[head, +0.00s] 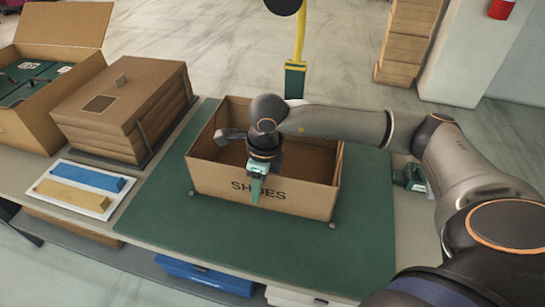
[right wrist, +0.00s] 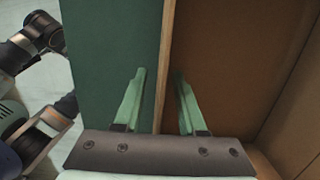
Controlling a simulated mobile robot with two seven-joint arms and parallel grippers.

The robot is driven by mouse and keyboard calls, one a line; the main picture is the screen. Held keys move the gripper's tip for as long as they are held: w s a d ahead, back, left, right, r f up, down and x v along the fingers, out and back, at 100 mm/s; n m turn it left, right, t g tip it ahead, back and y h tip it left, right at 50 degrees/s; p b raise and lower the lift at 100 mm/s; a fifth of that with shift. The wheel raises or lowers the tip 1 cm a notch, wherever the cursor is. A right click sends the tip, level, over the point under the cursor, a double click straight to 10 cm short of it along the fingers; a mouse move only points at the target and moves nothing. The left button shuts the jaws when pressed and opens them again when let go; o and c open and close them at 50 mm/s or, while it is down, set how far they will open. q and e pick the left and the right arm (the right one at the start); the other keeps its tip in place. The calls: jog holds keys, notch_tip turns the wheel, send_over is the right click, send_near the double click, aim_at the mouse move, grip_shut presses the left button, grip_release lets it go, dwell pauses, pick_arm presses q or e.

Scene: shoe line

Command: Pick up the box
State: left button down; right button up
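The open cardboard box (head: 310,199), marked "SHOES" on its front, stands upright on the green mat (head: 165,220) in the head view. It looks empty where I can see inside. My right gripper (head: 257,188) is at the box's front wall, pointing down. In the right wrist view, my right gripper (right wrist: 160,98) is open, with one finger outside and one inside the box wall (right wrist: 167,60). Gaps show between the fingers and the wall. My left gripper is not in view.
Stacked flat cardboard (head: 125,105) and a white tray (head: 65,200) with blue and yellow pieces are left of the mat. An open carton (head: 30,125) holding green items stands at the far left. A yellow post (head: 300,35) rises behind the table. The mat's front is clear.

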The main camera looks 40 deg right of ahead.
jog(key=shift+c, duration=0.3)
grip_shut()
dwell(1.0)
